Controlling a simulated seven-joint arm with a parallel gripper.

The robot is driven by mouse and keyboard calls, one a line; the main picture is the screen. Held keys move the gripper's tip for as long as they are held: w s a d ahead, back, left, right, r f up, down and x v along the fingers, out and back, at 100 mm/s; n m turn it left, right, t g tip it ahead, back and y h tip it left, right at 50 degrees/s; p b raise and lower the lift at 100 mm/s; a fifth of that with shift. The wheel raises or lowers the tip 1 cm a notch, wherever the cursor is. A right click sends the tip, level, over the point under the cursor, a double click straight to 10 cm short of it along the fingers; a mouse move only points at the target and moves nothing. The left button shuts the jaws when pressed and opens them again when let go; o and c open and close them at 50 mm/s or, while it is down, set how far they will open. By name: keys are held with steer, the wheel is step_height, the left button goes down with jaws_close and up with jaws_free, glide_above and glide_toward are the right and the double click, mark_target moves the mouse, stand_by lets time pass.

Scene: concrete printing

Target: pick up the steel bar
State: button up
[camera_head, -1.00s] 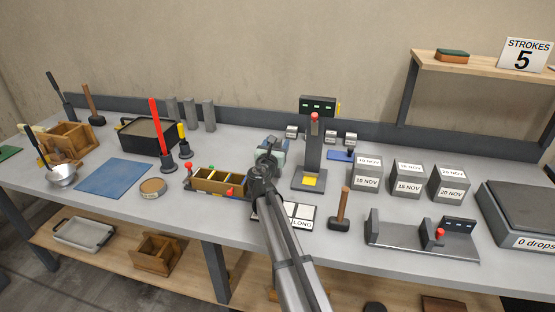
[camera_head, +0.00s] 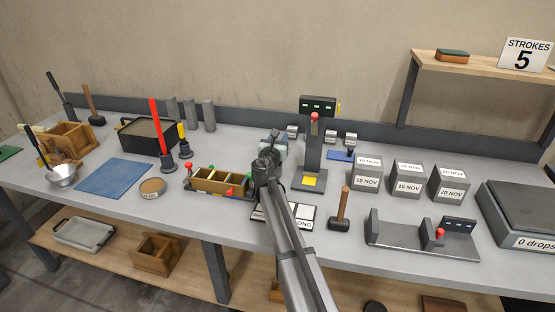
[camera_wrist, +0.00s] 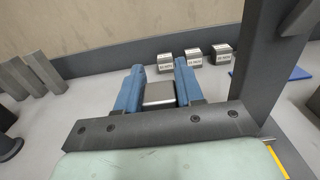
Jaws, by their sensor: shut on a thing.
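My gripper (camera_wrist: 160,72) has two blue fingers, shut on a grey metal block, the steel bar (camera_wrist: 159,94), of which only the near end shows between them in the wrist view. In the head view my gripper (camera_head: 270,150) is over the middle of the bench, left of the dark press-like stand (camera_head: 313,150). My own arm and wrist hide the bar there. Whether the bar touches the bench cannot be told.
A wooden mould (camera_head: 220,182) with coloured knobs stands just left of my arm. A white card marked LONG (camera_head: 304,222) lies right of it. Small labelled cubes (camera_wrist: 220,53) stand behind. Grey upright blocks (camera_head: 190,114) stand at the back left. A mallet (camera_head: 340,215) stands right.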

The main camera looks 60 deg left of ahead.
jaws_close()
stand_by(0.8)
